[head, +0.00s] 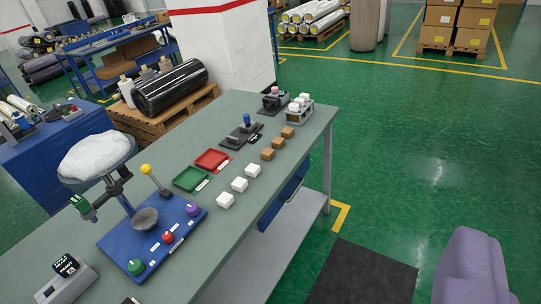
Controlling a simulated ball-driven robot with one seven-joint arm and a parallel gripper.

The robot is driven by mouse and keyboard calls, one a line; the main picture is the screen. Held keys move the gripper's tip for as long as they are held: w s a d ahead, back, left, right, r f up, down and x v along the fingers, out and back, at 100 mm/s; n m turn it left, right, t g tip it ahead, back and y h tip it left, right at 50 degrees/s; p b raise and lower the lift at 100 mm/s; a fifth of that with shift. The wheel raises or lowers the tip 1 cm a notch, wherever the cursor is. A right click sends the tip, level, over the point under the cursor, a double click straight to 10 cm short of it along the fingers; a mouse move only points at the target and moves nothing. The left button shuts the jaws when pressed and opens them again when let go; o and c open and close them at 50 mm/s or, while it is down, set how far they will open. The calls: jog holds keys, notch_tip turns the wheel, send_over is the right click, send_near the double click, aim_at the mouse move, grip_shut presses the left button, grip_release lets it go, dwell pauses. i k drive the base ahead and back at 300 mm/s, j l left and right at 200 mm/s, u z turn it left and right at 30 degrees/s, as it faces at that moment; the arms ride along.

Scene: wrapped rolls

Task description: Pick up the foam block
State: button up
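Several small blocks lie in a row along the right part of the grey-green table (205,255). Three are brown: a near brown block (267,154), a middle brown block (278,143) and a far brown block (287,132). The white ones look like foam, but I cannot tell the material for sure. All stand apart from one another on the tabletop. My gripper is not in view.
Left of the blocks are a green tray (191,179), a red tray (212,160) and a blue control panel (130,246) with knobs and a lever. A dark device (242,135) and a grey holder (299,112) stand farther back. Green floor (420,170) is open at right.

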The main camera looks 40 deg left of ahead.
aim_at(239, 184)
jog(key=i+u, duration=0.1)
jog(key=i, duration=1.15)
jog(key=i+u, duration=0.45)
jog(key=i+l+u, duration=0.2)
jog(key=i+u, duration=0.25)
jog(key=i+j+u, duration=0.15)
jog(key=i+u, duration=0.15)
jog(key=u, duration=0.15)
jog(key=i+u, duration=0.4)
jog(key=k+j, duration=0.1)
